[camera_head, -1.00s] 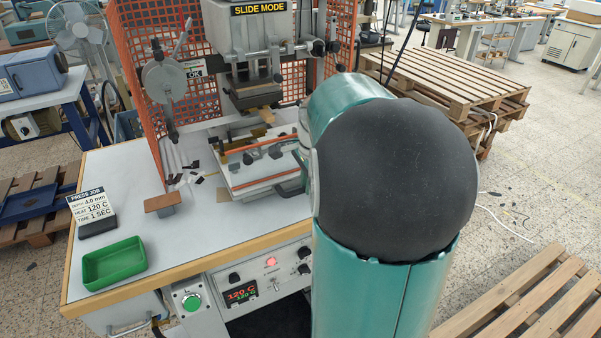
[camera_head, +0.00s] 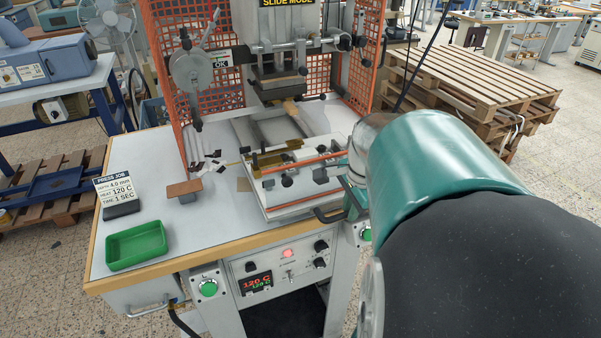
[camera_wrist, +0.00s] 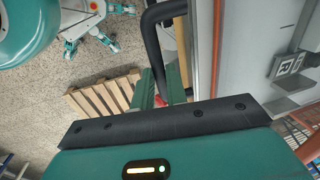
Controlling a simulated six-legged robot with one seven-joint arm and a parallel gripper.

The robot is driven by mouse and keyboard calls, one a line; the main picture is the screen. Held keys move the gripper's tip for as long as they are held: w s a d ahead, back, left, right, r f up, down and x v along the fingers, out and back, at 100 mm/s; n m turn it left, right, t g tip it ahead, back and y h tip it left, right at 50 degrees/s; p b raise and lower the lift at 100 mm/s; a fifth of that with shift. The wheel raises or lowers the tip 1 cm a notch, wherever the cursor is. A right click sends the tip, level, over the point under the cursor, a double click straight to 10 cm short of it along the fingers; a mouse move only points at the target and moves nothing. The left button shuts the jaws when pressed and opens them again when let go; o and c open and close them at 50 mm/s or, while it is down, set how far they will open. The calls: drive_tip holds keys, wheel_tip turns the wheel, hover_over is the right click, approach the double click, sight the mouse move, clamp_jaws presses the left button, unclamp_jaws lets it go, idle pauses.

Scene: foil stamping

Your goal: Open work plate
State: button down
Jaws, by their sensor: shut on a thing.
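The work plate (camera_head: 300,199) is a pale sliding plate with orange-red bars, brass pieces and clamps on it. It stands out toward the front edge of the press table, with part of its grey slide track (camera_head: 250,133) bare behind it. Its black handle (camera_head: 325,216) sticks out at the front; it also shows in the wrist view as a bent black bar (camera_wrist: 153,45). My gripper (camera_head: 352,202) is at the right end of this handle. In the wrist view my green fingers (camera_wrist: 160,92) are shut around the bar; their tips are partly hidden.
The press head (camera_head: 282,88) hangs behind the plate, with orange mesh guards (camera_head: 218,95) at the sides. A green tray (camera_head: 136,259), a job sign (camera_head: 116,190) and a brown-topped block (camera_head: 184,190) stand on the left. Below is the control panel (camera_head: 285,268).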

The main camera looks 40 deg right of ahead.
drive_tip(key=c, duration=1.4)
unclamp_jaws()
drive_tip(key=shift+r, duration=0.1)
wheel_tip(320, 180, up, 14)
drive_tip(key=s, duration=0.2)
drive_tip(key=shift+s+a+f, duration=0.2)
drive_tip(key=shift+a+f, duration=0.05)
drive_tip(key=shift+a, duration=0.1)
drive_tip(key=w+a+f+n+t, duration=0.1)
drive_tip(key=a+f+n, duration=0.2)
drive_tip(key=a+n, duration=0.7)
drive_tip(key=w+a+f+n+t, duration=0.1)
drive_tip(key=a+f+n, duration=0.3)
drive_tip(key=a+n, duration=0.7)
drive_tip(key=a+t, duration=0.1)
drive_tip(key=a, duration=0.3)
drive_tip(key=shift+a+f+t+y, duration=0.3)
drive_tip(key=shift+a, duration=0.05)
